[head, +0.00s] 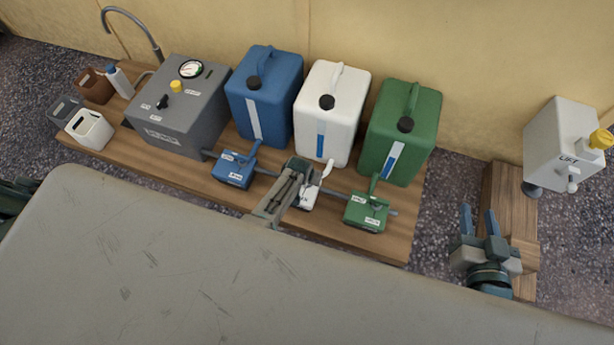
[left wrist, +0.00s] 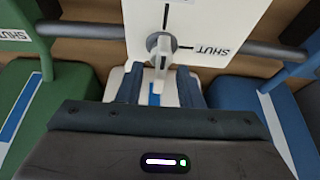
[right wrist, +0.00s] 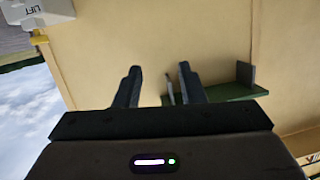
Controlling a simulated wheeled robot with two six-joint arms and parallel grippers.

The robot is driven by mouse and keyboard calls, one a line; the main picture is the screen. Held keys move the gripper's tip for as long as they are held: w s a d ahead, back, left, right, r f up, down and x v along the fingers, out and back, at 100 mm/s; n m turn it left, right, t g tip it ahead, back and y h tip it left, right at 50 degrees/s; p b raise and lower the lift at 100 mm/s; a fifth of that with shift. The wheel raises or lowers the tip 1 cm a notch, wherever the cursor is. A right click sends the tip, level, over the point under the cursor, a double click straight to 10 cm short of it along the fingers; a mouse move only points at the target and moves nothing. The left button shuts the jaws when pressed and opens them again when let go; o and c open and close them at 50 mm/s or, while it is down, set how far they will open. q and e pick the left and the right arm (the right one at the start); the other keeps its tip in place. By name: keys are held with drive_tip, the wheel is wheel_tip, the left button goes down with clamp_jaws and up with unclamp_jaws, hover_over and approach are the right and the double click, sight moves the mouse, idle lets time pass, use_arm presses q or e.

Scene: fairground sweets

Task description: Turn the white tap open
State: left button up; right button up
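The white tap (head: 307,199) sits on a pipe between the blue and green taps. In the left wrist view its white plate (left wrist: 215,22) shows a "SHUT" label and two black marks. Its lever (left wrist: 162,62) runs from the pivot towards the white can, away from the upper mark and at right angles to the SHUT mark. My left gripper (left wrist: 160,88) is open, its fingers on either side of the lever's end with gaps visible. In the head view my left arm partly hides the tap. My right gripper (head: 479,217) is open and empty at the right; its fingers show in the right wrist view (right wrist: 160,85).
The blue tap (head: 235,170) and green tap (head: 367,211) flank the white one closely. Blue (head: 278,100), white (head: 345,105) and green (head: 413,125) cans stand behind. A grey gauge box (head: 185,125) is at left. A lift box (head: 553,145) stands near my right gripper.

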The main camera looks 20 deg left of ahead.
use_arm(q)
drive_tip(key=shift+r, duration=0.1)
